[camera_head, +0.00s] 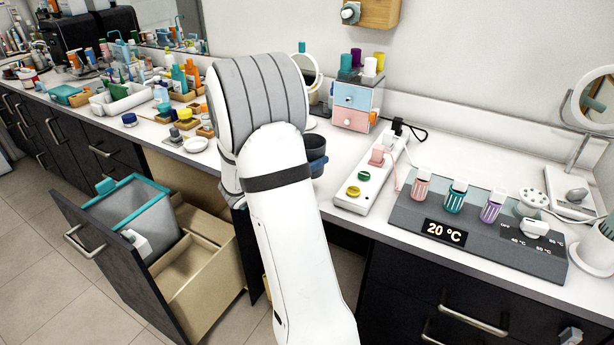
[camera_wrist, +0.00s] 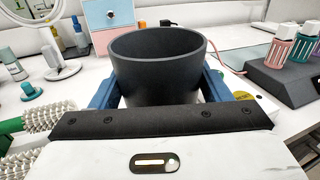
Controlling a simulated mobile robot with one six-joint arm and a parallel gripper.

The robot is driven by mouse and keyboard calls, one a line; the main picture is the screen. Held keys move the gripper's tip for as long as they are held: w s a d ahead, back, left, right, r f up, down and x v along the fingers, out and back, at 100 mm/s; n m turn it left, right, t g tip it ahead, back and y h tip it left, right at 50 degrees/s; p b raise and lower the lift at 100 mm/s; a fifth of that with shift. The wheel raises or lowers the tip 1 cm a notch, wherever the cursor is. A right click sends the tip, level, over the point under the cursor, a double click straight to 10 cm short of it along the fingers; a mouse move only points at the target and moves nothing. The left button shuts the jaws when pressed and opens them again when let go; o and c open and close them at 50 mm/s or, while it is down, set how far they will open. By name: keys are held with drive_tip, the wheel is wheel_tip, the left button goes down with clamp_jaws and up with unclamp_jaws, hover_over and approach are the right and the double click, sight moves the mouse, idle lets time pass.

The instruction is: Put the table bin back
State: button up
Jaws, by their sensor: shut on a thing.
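The table bin, a dark grey open-topped round cup (camera_wrist: 158,76), stands upright in the middle of the wrist view and looks empty as far as its inner wall shows. My gripper (camera_wrist: 160,92) is shut on it, with one blue finger on each side. In the head view the bin (camera_head: 313,145) is mostly hidden behind my arm, and one blue finger of my gripper (camera_head: 318,166) shows at its side. It is over the counter near the front edge. Its base is hidden, so I cannot tell whether it touches the counter.
A white power strip (camera_head: 370,182) with a pink plug lies right of the bin. A blue-and-pink drawer box (camera_head: 352,107) and a round mirror (camera_head: 305,72) stand behind. A grey tool station (camera_head: 480,232) is farther right. Below left, an open drawer (camera_head: 203,268) holds a grey-and-teal bin (camera_head: 140,218).

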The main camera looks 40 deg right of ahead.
drive_tip(key=shift+f, duration=2.35)
drive_tip(key=shift+f+b, duration=0.2)
drive_tip(key=shift+b, duration=0.1)
drive_tip(key=o, duration=0.8)
drive_tip(key=shift+c, duration=0.2)
drive_tip(key=shift+r, duration=0.15)
